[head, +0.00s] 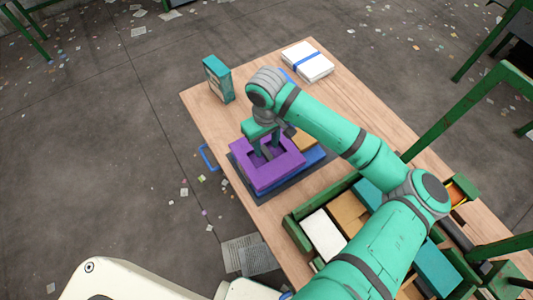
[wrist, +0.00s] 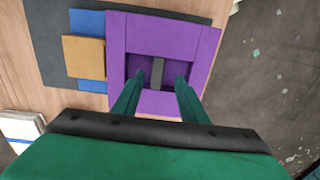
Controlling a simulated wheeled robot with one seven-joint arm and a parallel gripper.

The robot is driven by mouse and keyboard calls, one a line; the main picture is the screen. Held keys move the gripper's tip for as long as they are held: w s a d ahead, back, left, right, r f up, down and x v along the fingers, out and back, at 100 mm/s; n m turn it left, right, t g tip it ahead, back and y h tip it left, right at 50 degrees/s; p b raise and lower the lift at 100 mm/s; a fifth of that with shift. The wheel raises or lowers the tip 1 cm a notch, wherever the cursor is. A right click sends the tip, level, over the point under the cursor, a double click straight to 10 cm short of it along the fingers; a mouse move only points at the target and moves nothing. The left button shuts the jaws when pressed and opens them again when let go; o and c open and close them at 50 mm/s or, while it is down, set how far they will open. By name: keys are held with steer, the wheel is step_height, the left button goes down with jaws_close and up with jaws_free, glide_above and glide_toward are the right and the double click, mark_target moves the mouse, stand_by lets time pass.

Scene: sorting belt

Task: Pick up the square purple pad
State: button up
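The square purple pad (head: 283,177) is a thick block with a sunken middle and a narrow grey upright bar (wrist: 157,72) in that recess. It lies on a blue layer (head: 312,162) over a dark grey mat (head: 240,172), near the table's left edge. In the wrist view the purple pad (wrist: 203,52) fills the upper middle. My gripper (head: 267,154) points down over the recess. In the wrist view its two fingers (wrist: 158,80) stand apart, one on each side of the grey bar, with gaps visible. Whether the fingertips reach into the recess is hard to tell.
A tan block (wrist: 84,57) lies close beside the purple pad. A teal box (head: 217,80) stands at the table's far left, and a white stack with a blue band (head: 307,62) lies at the far end. A green crate (head: 291,228) with several boxes is nearer.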

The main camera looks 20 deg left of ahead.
mark_target(267, 152)
steer(key=shift+w+f, duration=0.15)
steer(key=shift+f, duration=0.85)
steer(key=shift+w+f, duration=0.1)
steer(key=shift+f, duration=0.85)
steer(key=shift+c, duration=0.6)
jaws_close()
steer(key=shift+r, duration=0.6)
steer(key=s+a+r, duration=0.2)
steer(key=s+r, duration=0.9)
steer(key=s, duration=0.3)
steer(key=shift+a+r, duration=0.3)
steer(key=shift+r, duration=0.1)
